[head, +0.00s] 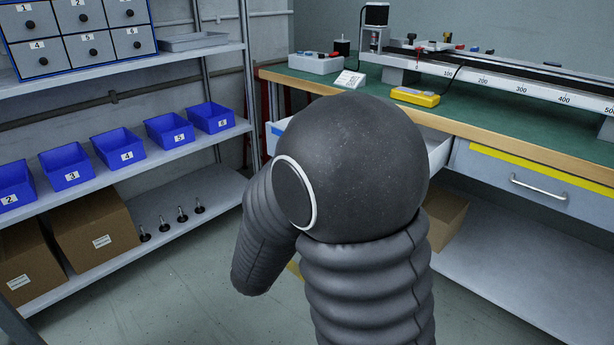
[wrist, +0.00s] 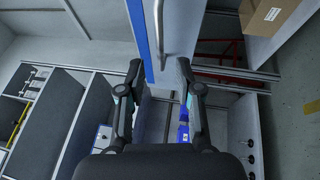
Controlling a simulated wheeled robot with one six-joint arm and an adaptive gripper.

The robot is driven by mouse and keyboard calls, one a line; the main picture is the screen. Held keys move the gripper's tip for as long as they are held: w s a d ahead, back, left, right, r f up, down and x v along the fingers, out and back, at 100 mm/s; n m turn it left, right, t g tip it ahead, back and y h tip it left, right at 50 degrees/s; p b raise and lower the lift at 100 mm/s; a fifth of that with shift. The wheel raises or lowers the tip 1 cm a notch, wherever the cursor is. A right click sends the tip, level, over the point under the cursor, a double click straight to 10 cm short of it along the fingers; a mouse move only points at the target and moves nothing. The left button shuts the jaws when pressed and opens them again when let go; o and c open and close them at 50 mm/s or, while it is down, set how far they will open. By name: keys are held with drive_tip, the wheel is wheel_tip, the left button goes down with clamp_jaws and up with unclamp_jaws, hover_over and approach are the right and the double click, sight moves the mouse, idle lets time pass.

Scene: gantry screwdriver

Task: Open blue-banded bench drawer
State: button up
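The blue-banded drawer (head: 283,128) shows at the left end of the bench in the head view, mostly hidden behind my arm. At its right, a pale side panel (head: 438,148) and a dark gap under the bench top suggest it stands partly out; how far is hidden. In the wrist view its blue band (wrist: 152,42) and metal bar handle (wrist: 160,28) show at top centre. My gripper (wrist: 158,66) is open, one finger on each side of the handle's near end. I see no clear contact. My gripper is hidden in the head view.
A yellow-banded drawer (head: 535,180) is shut to the right. The bench top (head: 480,118) carries a rail and a yellow device (head: 415,96). Shelves with blue bins (head: 118,148) stand at left. A cardboard box (head: 446,218) sits on the bench's lower shelf.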

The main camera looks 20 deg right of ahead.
drive_tip(key=shift+v, duration=2.3)
